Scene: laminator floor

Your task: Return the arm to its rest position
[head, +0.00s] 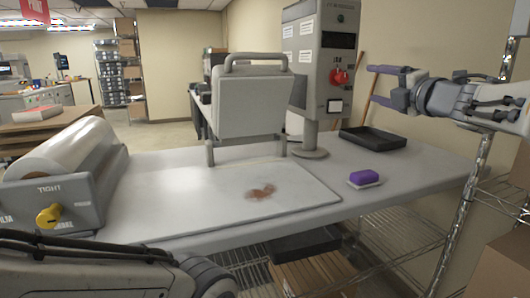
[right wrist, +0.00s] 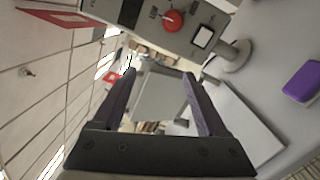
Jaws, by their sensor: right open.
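My right gripper (head: 392,88) is raised at the right of the head view, above the table, with its fingers pointing left. It is open and empty; its two fingers also show in the right wrist view (right wrist: 160,85) with nothing between them. My left arm shows along the bottom left of the head view, but its gripper is out of view.
A table (head: 215,175) bears a laminator roll unit (head: 60,160), a grey handled panel (head: 245,105), a control post with a red knob (head: 338,76), a black tray (head: 373,139) and a purple sponge (head: 364,177). A brown smear (head: 262,191) marks the plate. Wire shelving (head: 480,190) stands at right.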

